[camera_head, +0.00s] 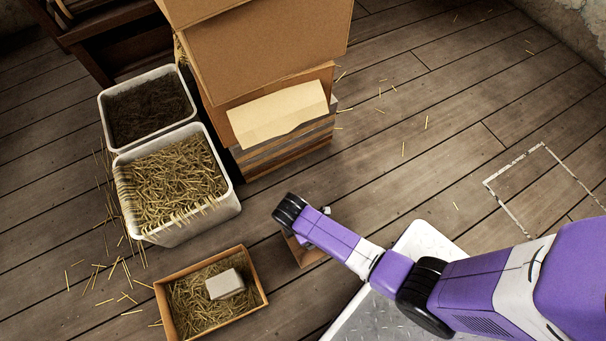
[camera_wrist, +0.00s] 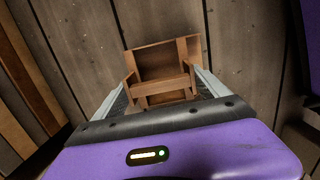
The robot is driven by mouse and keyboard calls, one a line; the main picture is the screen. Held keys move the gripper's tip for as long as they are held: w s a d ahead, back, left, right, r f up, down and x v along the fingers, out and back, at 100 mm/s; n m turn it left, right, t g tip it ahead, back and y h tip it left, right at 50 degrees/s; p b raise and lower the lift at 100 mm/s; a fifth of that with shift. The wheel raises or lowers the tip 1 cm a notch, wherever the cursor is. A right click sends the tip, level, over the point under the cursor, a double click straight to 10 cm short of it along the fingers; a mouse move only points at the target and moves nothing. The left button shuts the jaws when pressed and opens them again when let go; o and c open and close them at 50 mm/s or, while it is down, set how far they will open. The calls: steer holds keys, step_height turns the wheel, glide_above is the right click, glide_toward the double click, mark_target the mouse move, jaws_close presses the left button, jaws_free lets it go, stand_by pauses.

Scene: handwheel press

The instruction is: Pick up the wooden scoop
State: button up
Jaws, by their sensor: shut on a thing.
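The wooden scoop (camera_wrist: 158,62) is a brown, box-like piece with a crossbar, seen in the middle of the wrist view. My gripper (camera_wrist: 164,84) has one finger on each side of it and is shut on its near part. In the head view, part of the scoop (camera_head: 306,255) shows below my purple arm, and the arm's end hides the rest. I cannot tell whether the scoop touches the plank floor or hangs just above it.
A straw-filled wooden crate (camera_head: 262,291) holding a pale block (camera_head: 225,284) stands at lower left. A white straw tub (camera_head: 232,204), a dark-filled tub (camera_head: 104,101) and stacked cardboard boxes (camera_head: 265,50) stand behind. The plank floor (camera_head: 420,90) at upper right is mostly clear.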

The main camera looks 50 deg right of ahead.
step_height(320, 180, up, 20)
steer(key=p, duration=1)
steer(key=shift+f, duration=0.2)
